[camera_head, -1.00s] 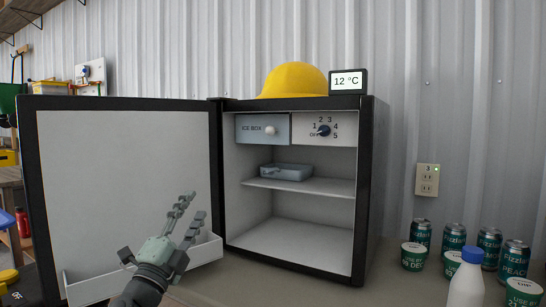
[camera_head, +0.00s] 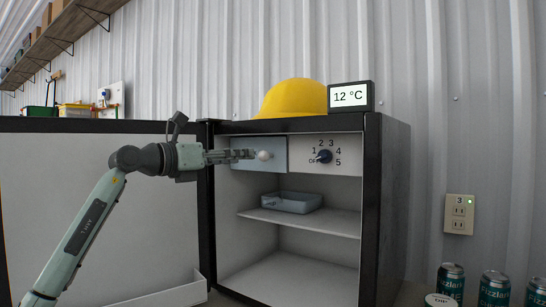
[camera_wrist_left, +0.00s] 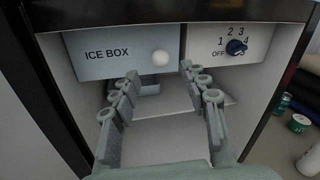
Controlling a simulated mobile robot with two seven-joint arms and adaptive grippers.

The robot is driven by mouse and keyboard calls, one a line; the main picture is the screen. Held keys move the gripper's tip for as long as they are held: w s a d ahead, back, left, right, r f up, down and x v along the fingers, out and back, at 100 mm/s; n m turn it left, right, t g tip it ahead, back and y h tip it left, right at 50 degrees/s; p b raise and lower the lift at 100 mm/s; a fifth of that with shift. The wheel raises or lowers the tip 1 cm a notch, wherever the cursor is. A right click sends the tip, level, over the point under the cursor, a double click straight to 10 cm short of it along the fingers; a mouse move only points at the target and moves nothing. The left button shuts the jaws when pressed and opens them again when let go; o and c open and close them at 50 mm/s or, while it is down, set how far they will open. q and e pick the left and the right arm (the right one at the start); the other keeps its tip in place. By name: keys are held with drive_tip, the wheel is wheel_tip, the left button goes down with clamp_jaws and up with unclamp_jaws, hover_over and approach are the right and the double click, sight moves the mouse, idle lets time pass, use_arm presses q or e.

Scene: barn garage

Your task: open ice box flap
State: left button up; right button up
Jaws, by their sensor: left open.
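The ice box flap (camera_head: 275,148) is a grey-blue panel at the top left inside the open mini fridge (camera_head: 385,210). It is closed. Its round white knob (camera_head: 264,155) sits on its right part. In the left wrist view the flap (camera_wrist_left: 105,68) reads "ICE BOX", with the knob (camera_wrist_left: 160,58) just beyond and above my fingertips. My left gripper (camera_head: 250,155) reaches in from the left, its fingertips close to the knob. The left wrist view shows its fingers (camera_wrist_left: 160,78) spread and empty. Contact with the knob cannot be told. My right gripper is out of view.
A temperature dial (camera_head: 324,156) is right of the flap. A grey tray (camera_head: 291,202) lies on the shelf (camera_head: 310,222) below. The open fridge door (camera_head: 100,220) stands at left, behind my arm. A yellow hard hat (camera_head: 293,98) and a display (camera_head: 350,97) sit on top.

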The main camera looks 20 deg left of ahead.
sight(260, 155)
use_arm(q)
drive_tip(key=p+x, duration=0.1)
drive_tip(key=x, duration=0.6)
drive_tip(key=shift+w+d+r, duration=0.1)
drive_tip(key=shift+w+d, duration=0.05)
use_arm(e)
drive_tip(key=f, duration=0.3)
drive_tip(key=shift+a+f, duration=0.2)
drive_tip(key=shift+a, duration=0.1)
use_arm(q)
clamp_jaws()
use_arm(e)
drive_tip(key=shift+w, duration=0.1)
